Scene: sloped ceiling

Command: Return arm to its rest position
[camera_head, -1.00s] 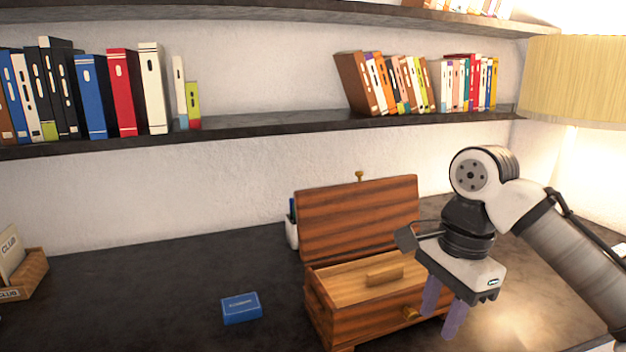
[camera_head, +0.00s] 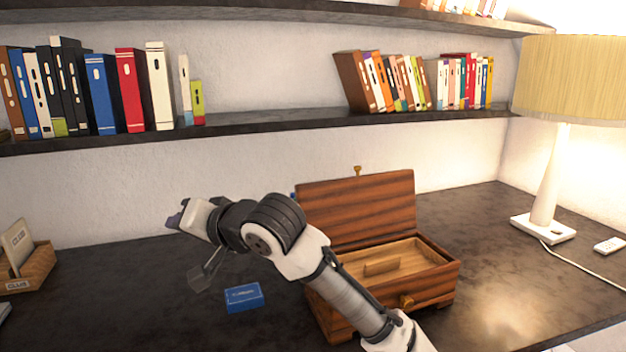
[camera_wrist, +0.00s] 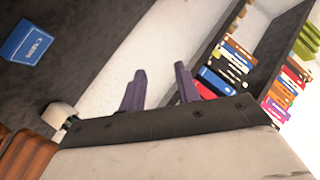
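My arm reaches up from the bottom right in the head view, bent at its wrist joint. My gripper (camera_head: 175,220) points left and away, above the dark desk and in front of the white wall. In the wrist view my gripper (camera_wrist: 160,88) shows two purple-grey fingers spread apart with nothing between them. The wrist view is tilted and looks toward the wall and the bookshelf.
A wooden box (camera_head: 432,283) stands with its lid open, partly behind my arm. A blue card box (camera_head: 243,297) lies on the desk (camera_head: 120,290). A lamp (camera_head: 548,190) stands right, a wooden card holder (camera_head: 35,268) left. A book shelf (camera_head: 270,122) runs above.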

